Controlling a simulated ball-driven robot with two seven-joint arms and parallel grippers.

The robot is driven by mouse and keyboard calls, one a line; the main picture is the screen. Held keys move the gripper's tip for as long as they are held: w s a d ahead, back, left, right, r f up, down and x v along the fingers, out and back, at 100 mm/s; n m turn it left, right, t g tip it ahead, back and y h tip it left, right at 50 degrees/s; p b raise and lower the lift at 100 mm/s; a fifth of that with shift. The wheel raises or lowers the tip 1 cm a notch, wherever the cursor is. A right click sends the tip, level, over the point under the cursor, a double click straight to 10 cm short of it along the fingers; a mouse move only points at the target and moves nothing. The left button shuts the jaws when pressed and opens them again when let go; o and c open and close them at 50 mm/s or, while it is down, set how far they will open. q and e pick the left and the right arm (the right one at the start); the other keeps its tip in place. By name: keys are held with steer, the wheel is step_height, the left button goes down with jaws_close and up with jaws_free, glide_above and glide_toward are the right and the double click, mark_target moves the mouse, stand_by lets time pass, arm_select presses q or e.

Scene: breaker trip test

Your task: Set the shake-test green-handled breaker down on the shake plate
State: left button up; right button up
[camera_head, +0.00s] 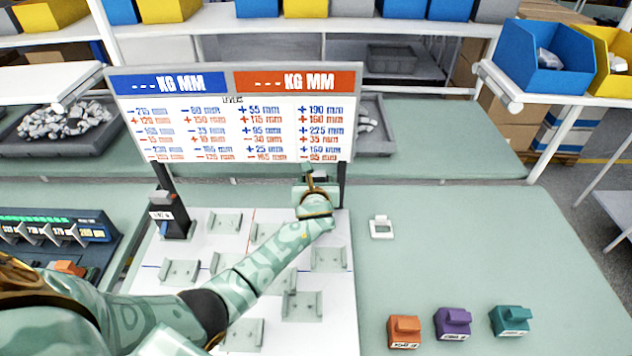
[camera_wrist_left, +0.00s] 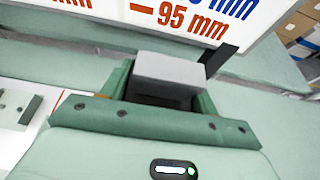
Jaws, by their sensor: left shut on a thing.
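My left gripper (camera_head: 318,182) is over the far right part of the white plate (camera_head: 342,285), near the sign's right post. In the left wrist view, its green fingers (camera_wrist_left: 167,92) are shut on a grey block with a dark front (camera_wrist_left: 168,68), which I take to be the breaker. Its handle colour is hidden there. In the head view only a small pale part of it shows beyond the hand. I cannot tell whether it touches the plate. The plate carries several pale green cradles (camera_head: 330,259) and red and blue lines. My right gripper is out of view.
A black-and-grey breaker with a blue part (camera_head: 170,216) stands at the plate's left. A sign (camera_head: 235,115) rises behind. Orange (camera_head: 404,331), purple (camera_head: 453,322) and teal (camera_head: 510,319) blocks and a white cradle (camera_head: 381,227) sit on the right table, otherwise clear.

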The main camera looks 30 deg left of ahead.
arm_select(q)
steer(key=shift+r+p, duration=0.1)
steer(key=shift+p, duration=0.4)
stand_by(0.8)
steer(key=shift+f, duration=0.2)
steer(key=shift+f+b, duration=1.3)
steer(key=shift+f, duration=0.35)
steer(key=o, duration=1.7)
steer(key=shift+s+f, duration=0.1)
steer(key=p+v, duration=0.3)
steer(key=v, duration=1.3)
steer(key=shift+r+p, duration=0.2)
steer(key=shift+p, duration=0.15)
